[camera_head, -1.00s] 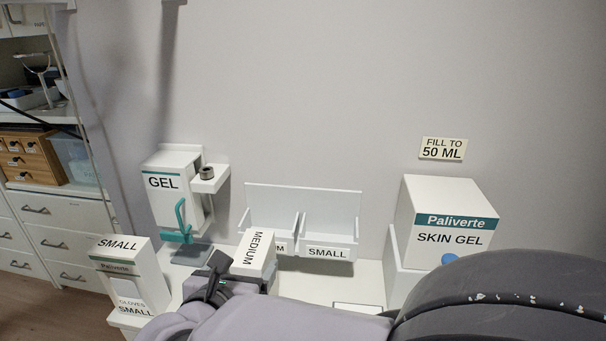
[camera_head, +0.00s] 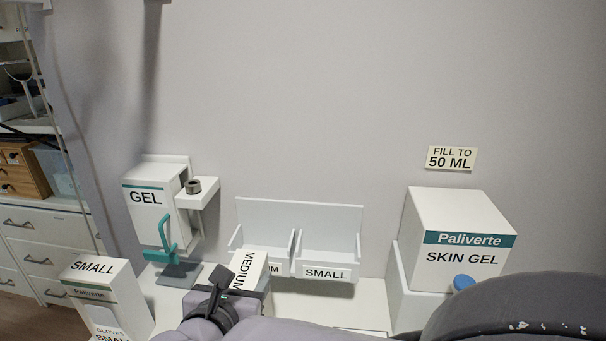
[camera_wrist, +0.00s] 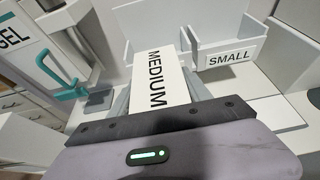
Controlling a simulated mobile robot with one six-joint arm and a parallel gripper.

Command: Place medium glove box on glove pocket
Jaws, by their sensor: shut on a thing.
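The white medium glove box (camera_head: 250,268), lettered MEDIUM, is in my gripper (camera_head: 238,285). In the wrist view the medium box (camera_wrist: 163,80) sits between the fingers of my gripper (camera_wrist: 162,95), which is shut on it. The white two-bay glove pocket (camera_head: 300,215) is on the wall just beyond. Its right bay carries a SMALL label (camera_head: 326,273). The left bay's label is mostly hidden by the held box. The box is in front of the left bay. I cannot tell whether it touches the pocket. Both bays look empty where visible.
A small glove box (camera_head: 105,298) stands at the lower left. A gel dispenser (camera_head: 150,205) with a teal lever is left of the pocket. A skin gel box (camera_head: 460,235) stands to the right, under a FILL TO 50 ML sign (camera_head: 452,158). The wall above the pocket is clear.

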